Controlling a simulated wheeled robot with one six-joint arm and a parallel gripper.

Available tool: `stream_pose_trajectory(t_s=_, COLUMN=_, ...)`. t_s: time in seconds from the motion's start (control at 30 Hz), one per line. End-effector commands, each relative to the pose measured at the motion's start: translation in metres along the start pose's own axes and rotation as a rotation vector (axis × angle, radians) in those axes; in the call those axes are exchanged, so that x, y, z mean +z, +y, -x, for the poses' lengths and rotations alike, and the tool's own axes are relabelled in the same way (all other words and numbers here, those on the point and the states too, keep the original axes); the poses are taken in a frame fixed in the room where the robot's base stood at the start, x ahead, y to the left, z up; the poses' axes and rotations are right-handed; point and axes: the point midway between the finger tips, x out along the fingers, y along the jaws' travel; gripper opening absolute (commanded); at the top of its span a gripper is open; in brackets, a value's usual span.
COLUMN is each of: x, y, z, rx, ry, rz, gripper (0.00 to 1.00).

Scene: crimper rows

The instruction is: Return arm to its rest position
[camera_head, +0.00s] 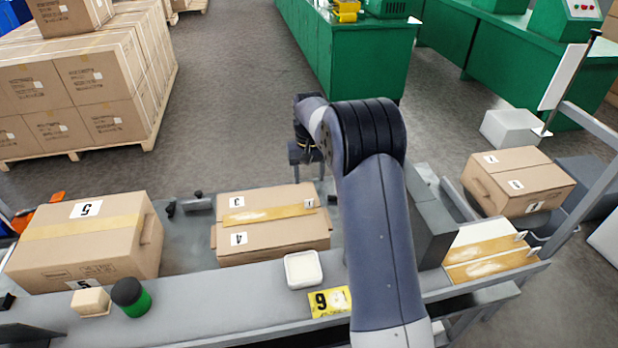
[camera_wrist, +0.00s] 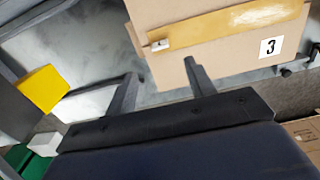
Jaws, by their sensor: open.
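My arm stretches over the bench, and my gripper (camera_head: 306,156) is at its far end, partly hidden behind the arm links. In the wrist view my gripper (camera_wrist: 161,70) has two dark fingers spread apart with nothing between them. A carton marked 3 and 4 (camera_head: 275,240) is on the bench below and left of the gripper. The same carton (camera_wrist: 205,60) shows beyond the fingertips in the wrist view. I cannot tell the exact gap between fingers and carton.
A carton marked 5 (camera_head: 90,245) stands at left and another carton (camera_head: 515,182) at right. Green workbenches (camera_head: 350,55) and stacked cartons (camera_head: 70,85) stand behind open floor.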

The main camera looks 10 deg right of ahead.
Motion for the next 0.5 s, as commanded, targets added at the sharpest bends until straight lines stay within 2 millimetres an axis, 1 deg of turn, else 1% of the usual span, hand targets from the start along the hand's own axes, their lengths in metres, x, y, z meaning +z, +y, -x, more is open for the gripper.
stream_pose_trajectory(t_s=0.17, x=0.0, y=0.0, z=-0.005, rx=0.0, ry=-0.002, rz=0.0, gripper=0.52)
stream_pose_trajectory(t_s=0.27, x=0.0, y=0.0, z=-0.016, rx=0.0, ry=-0.003, rz=0.0, gripper=0.52)
stream_pose_trajectory(t_s=0.37, x=0.001, y=0.0, z=-0.032, rx=0.0, ry=-0.005, rz=0.0, gripper=0.52)
stream_pose_trajectory(t_s=0.5, x=0.001, y=0.0, z=-0.06, rx=0.0, ry=-0.005, rz=0.0, gripper=0.52)
